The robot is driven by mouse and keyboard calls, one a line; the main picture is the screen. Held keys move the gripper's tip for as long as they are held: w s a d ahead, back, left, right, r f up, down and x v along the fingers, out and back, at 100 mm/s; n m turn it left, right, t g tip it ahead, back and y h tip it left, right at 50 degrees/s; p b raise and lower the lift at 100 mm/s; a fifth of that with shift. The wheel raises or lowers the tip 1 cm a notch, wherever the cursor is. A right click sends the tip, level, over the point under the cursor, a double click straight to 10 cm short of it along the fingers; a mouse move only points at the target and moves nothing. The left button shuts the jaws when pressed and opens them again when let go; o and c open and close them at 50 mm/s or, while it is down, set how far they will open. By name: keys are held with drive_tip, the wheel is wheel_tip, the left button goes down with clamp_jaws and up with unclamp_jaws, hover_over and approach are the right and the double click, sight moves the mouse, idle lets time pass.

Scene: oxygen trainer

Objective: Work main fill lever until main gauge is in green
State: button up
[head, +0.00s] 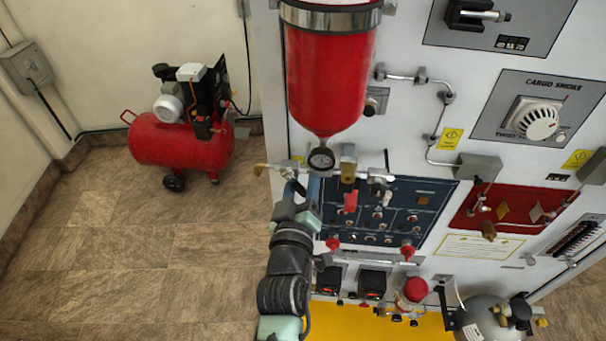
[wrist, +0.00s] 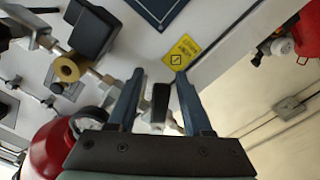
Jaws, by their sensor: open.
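A red cylinder (head: 328,75) hangs on the white panel, with a small round dark-faced gauge (head: 321,159) at its lower end. The gauge's reading is too small to tell. The gauge (wrist: 90,121) shows partly in the wrist view, behind my gripper's base. My gripper (head: 303,184) is just below the gauge, close to the panel. In the wrist view my gripper (wrist: 159,76) is open, with a dark lever handle (wrist: 160,101) between its blue fingers. I cannot tell whether they touch it. A brass-coloured lever end (head: 262,168) sticks out left of the gauge.
A brass valve (head: 348,172) and a blue switch panel (head: 400,212) lie right of my gripper. A yellow label (wrist: 182,52) is beyond the fingertips. A red compressor (head: 180,140) stands on the floor at left. The floor between it and the panel is clear.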

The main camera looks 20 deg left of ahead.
clamp_jaws()
drive_tip(key=shift+f+b, duration=0.2)
drive_tip(key=shift+b, duration=0.2)
drive_tip(key=m+b, duration=0.1)
drive_tip(key=b, duration=0.1)
drive_tip(key=a+f+m+b, duration=0.1)
drive_tip(key=m+b, duration=0.1)
drive_tip(key=b, duration=0.1)
drive_tip(key=shift+s, duration=0.15)
drive_tip(key=shift+s+a+r+m+b, duration=0.1)
drive_tip(key=shift+a+m+b, duration=0.2)
drive_tip(key=shift+m+b, duration=0.8)
drive_tip(key=shift+s+a+r+m+b, duration=0.1)
drive_tip(key=shift+a+m+b, duration=0.2)
drive_tip(key=shift+m+b, duration=0.8)
